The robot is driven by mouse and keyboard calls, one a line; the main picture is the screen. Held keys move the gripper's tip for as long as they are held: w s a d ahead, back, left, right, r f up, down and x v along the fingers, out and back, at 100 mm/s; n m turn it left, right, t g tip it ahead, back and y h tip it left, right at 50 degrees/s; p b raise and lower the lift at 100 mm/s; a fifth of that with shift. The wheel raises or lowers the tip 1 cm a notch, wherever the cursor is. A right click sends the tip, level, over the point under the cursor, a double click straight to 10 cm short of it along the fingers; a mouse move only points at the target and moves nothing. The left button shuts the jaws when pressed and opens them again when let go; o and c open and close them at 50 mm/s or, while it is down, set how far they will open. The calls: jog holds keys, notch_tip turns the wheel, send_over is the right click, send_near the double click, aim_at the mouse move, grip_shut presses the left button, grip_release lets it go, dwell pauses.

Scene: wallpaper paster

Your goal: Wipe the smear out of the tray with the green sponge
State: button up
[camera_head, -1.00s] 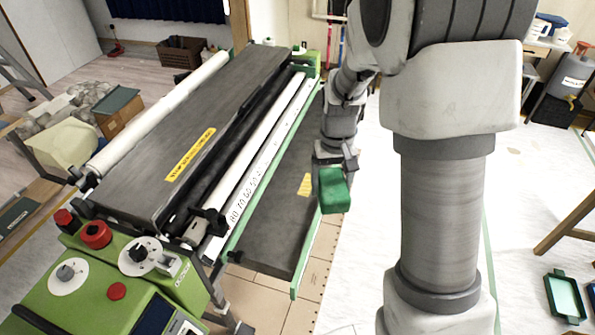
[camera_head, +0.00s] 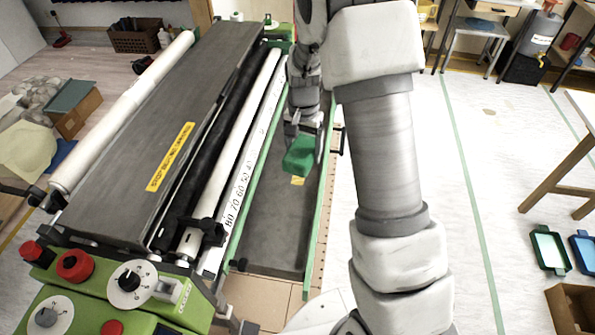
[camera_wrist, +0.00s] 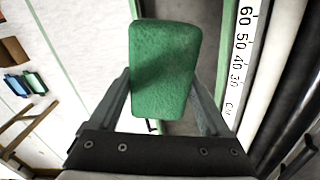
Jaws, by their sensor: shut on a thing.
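My gripper (camera_head: 304,128) is shut on the green sponge (camera_head: 300,157). The sponge is a rounded green block, and it also shows in the wrist view (camera_wrist: 165,68) between the two fingers. The tray (camera_head: 270,228) is a long dark grey trough with green side rails, along the right side of the pasting machine. The sponge is over the tray, within its width; I cannot tell whether it touches the bottom. A small yellow patch (camera_head: 297,181) shows just below the sponge; I cannot tell whether it is a label or the smear. No other smear is clear.
The machine's white scale bar (camera_head: 238,190) and rollers run close along the tray's left side. Its green control end (camera_head: 110,290) is at the lower left. A green tray (camera_head: 550,250) and a blue tray (camera_head: 586,250) lie on the floor at right. Pale floor right of the machine is open.

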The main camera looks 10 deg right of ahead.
jog(key=w+f+m+b, duration=0.2)
jog(key=w+f+m, duration=0.2)
jog(key=f+m, duration=0.3)
jog(key=w+f+m+b, duration=0.2)
jog(key=w+f+m, duration=0.2)
jog(key=f+m, duration=0.4)
jog(key=shift+d+f, duration=0.3)
jog(key=shift+f, duration=0.8)
jog(key=shift+w+b, duration=0.1)
jog(key=shift+b, duration=0.25)
notch_tip(320, 180, down, 7)
jog(key=b, duration=0.5)
jog(key=shift+r, duration=0.2)
jog(key=shift+r, duration=0.1)
